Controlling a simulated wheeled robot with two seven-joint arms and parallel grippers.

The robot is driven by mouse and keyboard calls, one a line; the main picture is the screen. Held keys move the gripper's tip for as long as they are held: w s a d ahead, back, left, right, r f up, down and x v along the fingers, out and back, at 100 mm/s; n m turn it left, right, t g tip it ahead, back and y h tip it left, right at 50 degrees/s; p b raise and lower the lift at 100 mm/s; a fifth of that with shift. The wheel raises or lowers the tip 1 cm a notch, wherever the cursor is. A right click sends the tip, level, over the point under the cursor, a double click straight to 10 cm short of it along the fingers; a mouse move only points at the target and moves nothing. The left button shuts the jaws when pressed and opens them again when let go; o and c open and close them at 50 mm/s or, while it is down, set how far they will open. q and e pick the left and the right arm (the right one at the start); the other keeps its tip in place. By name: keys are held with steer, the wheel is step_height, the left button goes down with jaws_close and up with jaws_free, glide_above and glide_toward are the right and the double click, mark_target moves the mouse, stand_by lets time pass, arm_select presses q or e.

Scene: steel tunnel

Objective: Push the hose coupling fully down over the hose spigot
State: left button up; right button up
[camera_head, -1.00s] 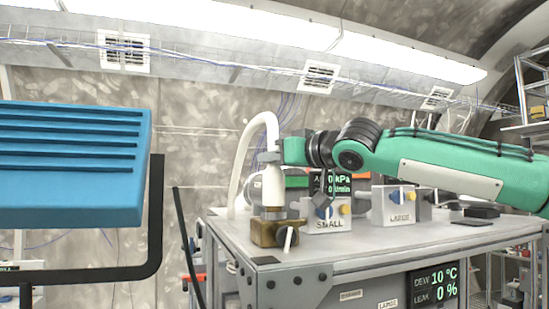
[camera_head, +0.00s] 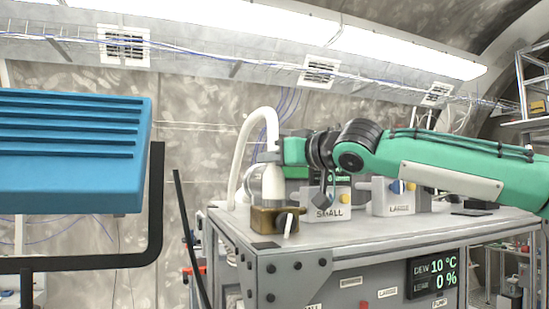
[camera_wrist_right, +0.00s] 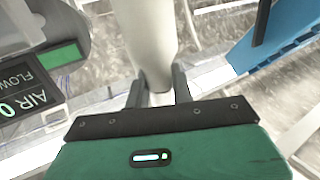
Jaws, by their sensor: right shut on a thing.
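The white hose coupling (camera_head: 273,184) stands upright at the end of a curved white hose (camera_head: 244,150), over the brass valve block (camera_head: 268,220) at the bench's near left corner. Its lower end sits just above or against the block's top. The spigot is almost wholly hidden by the coupling, and I cannot tell if a small gap is left. My right gripper (camera_head: 269,157) comes in from the right and is shut on the coupling's upper part. In the right wrist view its two fingers (camera_wrist_right: 160,88) flank the white body (camera_wrist_right: 150,40). My left gripper is not in view.
A pale lever (camera_head: 289,225) sticks out from the brass block. A blue ribbed box (camera_head: 70,150) on a dark frame fills the left.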

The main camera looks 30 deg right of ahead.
steer(key=shift+f, duration=0.2)
steer(key=o, duration=1.1)
steer(key=shift+r, duration=0.1)
steer(key=shift+c, duration=0.2)
steer(key=b+v, duration=0.4)
steer(key=v, duration=1)
steer(key=shift+w, duration=0.1)
